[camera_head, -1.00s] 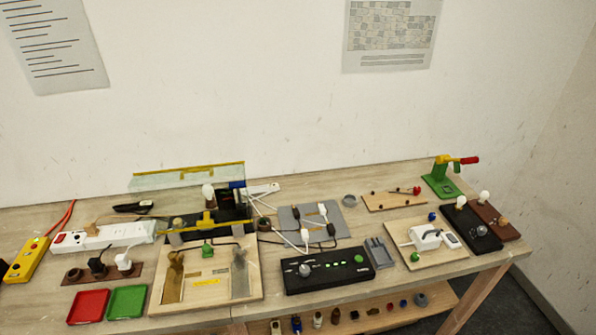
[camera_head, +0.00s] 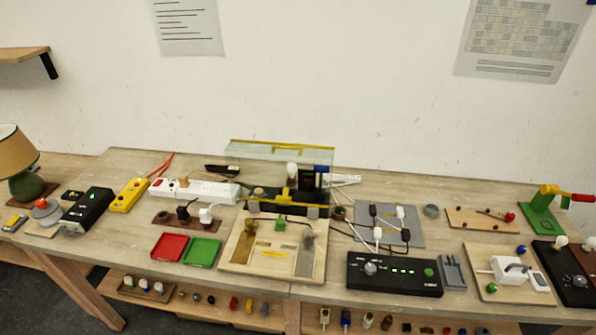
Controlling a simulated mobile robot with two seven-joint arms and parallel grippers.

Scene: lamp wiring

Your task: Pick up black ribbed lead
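Neither of my grippers is in view. I cannot make out ribbing on any lead at this size. A black plug (camera_head: 183,211) stands upright on a brown strip (camera_head: 165,221), beside a white plug (camera_head: 206,213). On a grey plate (camera_head: 416,213) at the right, a black plug (camera_head: 373,209) and another black plug (camera_head: 406,236) sit among white plugs (camera_head: 378,233). Dark cable runs off the plate's left side toward the wooden board. Which of these black plugs belongs to the black ribbed lead, I cannot tell.
A white power strip (camera_head: 225,193), red tray (camera_head: 168,247), green tray (camera_head: 202,252), wooden board (camera_head: 277,274) and black control box (camera_head: 352,276) crowd the table. A clear screen (camera_head: 265,157) stands behind. A lamp (camera_head: 13,155) is at far left.

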